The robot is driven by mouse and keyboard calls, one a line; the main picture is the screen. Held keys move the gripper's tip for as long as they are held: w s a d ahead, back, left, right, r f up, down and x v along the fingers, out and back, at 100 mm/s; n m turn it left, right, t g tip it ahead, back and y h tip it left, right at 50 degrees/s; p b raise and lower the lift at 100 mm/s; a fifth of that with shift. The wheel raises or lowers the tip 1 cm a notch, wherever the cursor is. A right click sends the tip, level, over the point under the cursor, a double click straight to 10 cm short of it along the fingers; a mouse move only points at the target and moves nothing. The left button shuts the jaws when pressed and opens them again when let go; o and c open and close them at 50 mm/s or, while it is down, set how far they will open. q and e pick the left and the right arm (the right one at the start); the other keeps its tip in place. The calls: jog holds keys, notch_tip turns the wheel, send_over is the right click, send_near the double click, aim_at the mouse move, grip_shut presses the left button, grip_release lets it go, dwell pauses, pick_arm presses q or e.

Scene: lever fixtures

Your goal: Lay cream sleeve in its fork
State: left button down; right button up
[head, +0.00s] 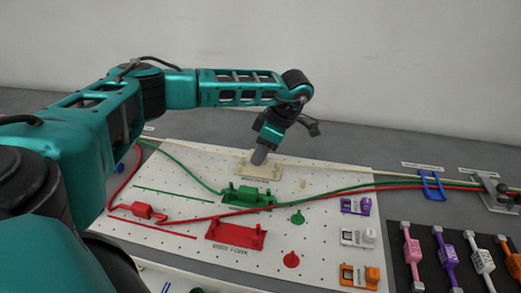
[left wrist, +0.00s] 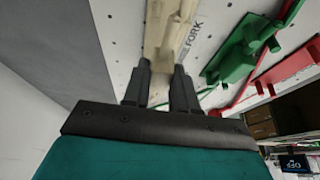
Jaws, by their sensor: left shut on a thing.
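My left gripper (head: 260,157) points down at the cream fork (head: 246,170), towards the back of the white pegboard. In the left wrist view its two fingers (left wrist: 161,76) are shut on the cream sleeve, with cream material (left wrist: 170,28) between and beyond them. The sleeve is mostly hidden by the fingers in the head view, so I cannot tell whether it touches the fork or sits just above it. The cream cable (head: 345,171) runs away to the right and also out to the left. My right gripper is not in view.
A green fork (head: 247,200) stands just in front, with the green cable through it. The red fork (head: 236,236) is empty; the red sleeve (head: 142,211) lies left of it. A blue clip (head: 432,186) stands at right, near a dark tray (head: 410,236) of coloured sleeves.

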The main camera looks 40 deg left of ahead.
pick_arm(q)
jog(key=shift+f, duration=0.25)
jog(key=shift+f+b, duration=0.3)
jog(key=shift+f, duration=0.25)
jog(key=shift+f, duration=0.15)
dwell(0.5)
jog(key=shift+f, duration=0.4)
jog(key=shift+c, duration=2.1)
grip_release()
jog(key=shift+o, duration=0.4)
